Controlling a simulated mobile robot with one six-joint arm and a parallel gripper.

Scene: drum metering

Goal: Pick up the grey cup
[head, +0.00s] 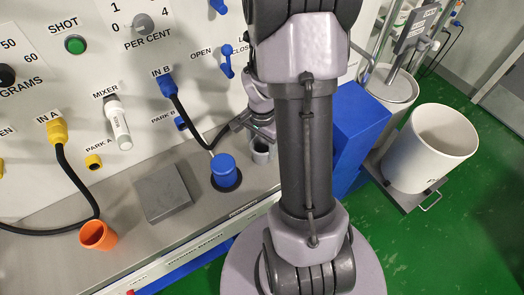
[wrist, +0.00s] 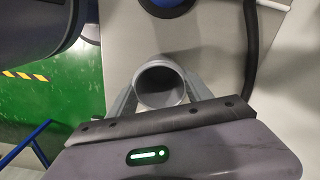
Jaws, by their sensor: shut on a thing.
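The grey cup (wrist: 162,86) is between the two fingers of my gripper (wrist: 160,100) in the wrist view, its round open mouth facing the camera. The fingers are shut on it, one at each side. In the head view the grey cup (head: 261,153) stands upright on the grey bench, right of a blue cylinder. My gripper (head: 240,124) shows there only in part, behind my arm. I cannot tell whether the cup's base touches the bench.
The blue cylinder (head: 224,170) stands close left of the cup. Black cables hang from the panel. A blue box (head: 357,125) and a white drum (head: 430,148) are at right.

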